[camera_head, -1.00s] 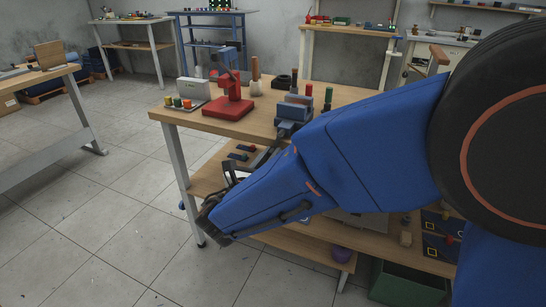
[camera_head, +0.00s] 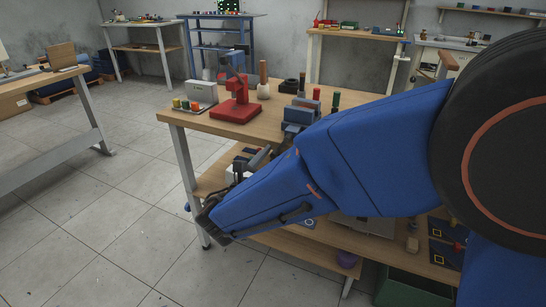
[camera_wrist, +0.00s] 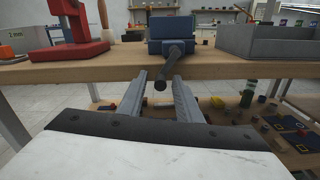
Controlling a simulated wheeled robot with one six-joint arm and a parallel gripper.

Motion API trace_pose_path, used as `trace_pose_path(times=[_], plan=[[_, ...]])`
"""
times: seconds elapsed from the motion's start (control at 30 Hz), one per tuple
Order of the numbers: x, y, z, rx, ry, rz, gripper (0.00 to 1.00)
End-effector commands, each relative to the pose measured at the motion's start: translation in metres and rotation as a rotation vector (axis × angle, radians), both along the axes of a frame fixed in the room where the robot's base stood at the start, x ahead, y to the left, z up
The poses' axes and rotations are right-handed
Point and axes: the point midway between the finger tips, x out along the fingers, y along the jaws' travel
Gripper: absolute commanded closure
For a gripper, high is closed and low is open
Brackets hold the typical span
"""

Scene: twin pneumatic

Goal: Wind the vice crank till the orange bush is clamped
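The blue-grey vice (camera_wrist: 172,28) stands at the table's front edge in the wrist view; it also shows in the head view (camera_head: 298,114), partly behind my arm. Its dark crank (camera_wrist: 174,62) sticks out toward me, with a knob at its lower end. My gripper (camera_wrist: 159,76) is open, its two grey fingers apart on either side of the crank's lower end, with gaps visible. I cannot make out a bush in the vice jaws. Small coloured pieces, one of them orange (camera_head: 194,106), stand at the table's left end.
A red press (camera_head: 237,108) stands on the wooden table (camera_head: 222,128) left of the vice. A grey tray (camera_wrist: 266,42) lies right of it in the wrist view. A lower shelf (camera_head: 290,243) carries several small parts. Open floor lies to the left.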

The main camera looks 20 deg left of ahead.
Motion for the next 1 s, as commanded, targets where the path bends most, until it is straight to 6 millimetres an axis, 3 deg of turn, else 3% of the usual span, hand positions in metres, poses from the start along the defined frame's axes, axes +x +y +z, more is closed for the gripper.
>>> trace_pose_path(times=[0.27, 1.0], plan=[[-0.010, 0.001, -0.001, -0.001, 0.001, 0.000, 0.68], [-0.138, 0.012, -0.001, -0.001, 0.001, 0.003, 0.68]])
